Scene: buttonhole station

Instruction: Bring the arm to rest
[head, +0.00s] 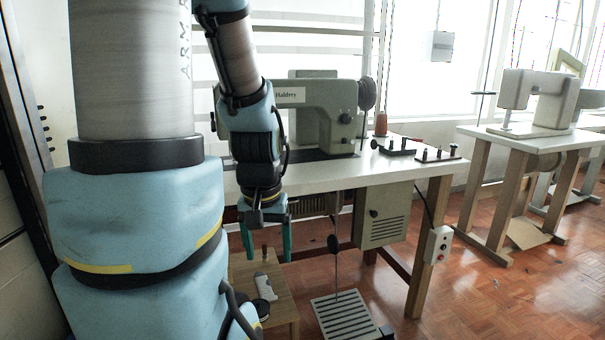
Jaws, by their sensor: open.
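My arm fills the left and centre of the head view, its large links close to the camera. My gripper (267,236) hangs with its teal fingers pointing down, in front of the front edge of the sewing table (420,167).
An orange thread spool (381,124) and small black fixtures (394,147) sit on the table's right part. A treadle (345,315) is on the floor below. A control box (438,245) is on the table leg. A second machine (540,97) stands at right. Floor between the tables is clear.

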